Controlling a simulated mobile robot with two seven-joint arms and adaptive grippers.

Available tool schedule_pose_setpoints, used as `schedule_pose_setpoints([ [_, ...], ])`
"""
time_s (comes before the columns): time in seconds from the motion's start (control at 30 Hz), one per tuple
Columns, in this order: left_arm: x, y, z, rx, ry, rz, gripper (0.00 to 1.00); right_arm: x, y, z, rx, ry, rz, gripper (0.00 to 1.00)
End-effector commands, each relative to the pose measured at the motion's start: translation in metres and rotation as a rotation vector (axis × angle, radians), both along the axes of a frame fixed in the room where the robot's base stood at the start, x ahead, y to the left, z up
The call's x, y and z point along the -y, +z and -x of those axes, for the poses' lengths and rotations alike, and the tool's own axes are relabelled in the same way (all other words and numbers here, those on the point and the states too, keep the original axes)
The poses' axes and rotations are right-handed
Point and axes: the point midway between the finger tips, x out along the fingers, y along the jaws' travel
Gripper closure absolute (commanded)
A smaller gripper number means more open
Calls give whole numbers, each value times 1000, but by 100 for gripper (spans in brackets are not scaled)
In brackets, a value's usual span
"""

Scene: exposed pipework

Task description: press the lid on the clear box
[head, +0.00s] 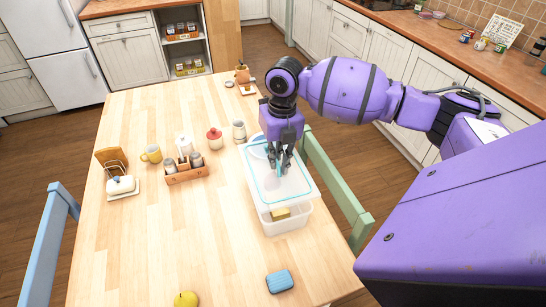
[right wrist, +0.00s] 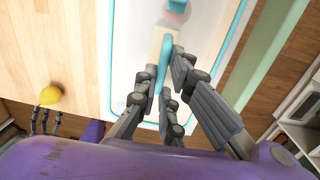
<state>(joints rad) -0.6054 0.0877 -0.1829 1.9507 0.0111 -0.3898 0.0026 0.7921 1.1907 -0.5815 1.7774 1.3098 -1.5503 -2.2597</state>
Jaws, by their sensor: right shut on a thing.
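The clear box (head: 285,227) stands on the right side of the table, with a yellow block (head: 280,213) showing inside its near end. The pale lid (head: 291,190), with a teal line around its edge, lies over the box's top. I cannot tell whether its edges are seated. My right gripper (head: 278,168) is over the lid, shut on its teal handle (right wrist: 165,60), which shows between the fingers in the right wrist view. My left gripper (right wrist: 44,118) shows small in that view, with fingers spread beside a yellow fruit (right wrist: 50,95); it is outside the head view.
A blue block (head: 280,281) lies near the box's front. The yellow fruit is also at the head view's bottom edge (head: 186,299). A green chair (head: 335,185) adjoins the right edge. The table's left-front is clear.

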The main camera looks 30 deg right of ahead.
Motion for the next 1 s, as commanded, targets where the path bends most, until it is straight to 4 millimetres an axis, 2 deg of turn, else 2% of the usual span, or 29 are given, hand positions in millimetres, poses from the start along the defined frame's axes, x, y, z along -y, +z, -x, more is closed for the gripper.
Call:
schedule_pose_setpoints([
  [0.33, -6, -18, 13, -28, -6, -14, 41, 0, -31, 1, -7, -2, 0, 100],
  [0.47, -6, -22, 8, -20, -2, -15, 41, 0, -44, 2, -8, -1, 1, 100],
  [0.6, -7, -17, -1, 3, 10, -12, 41, 0, -54, 1, -5, -2, 0, 100],
  [0.8, -7, -19, 0, 2, 14, -13, 41, 0, -62, 0, -2, -2, -1, 100],
  [1.0, -8, -21, 3, -3, 13, -15, 41, 0, -62, 0, -1, -2, 0, 100],
])
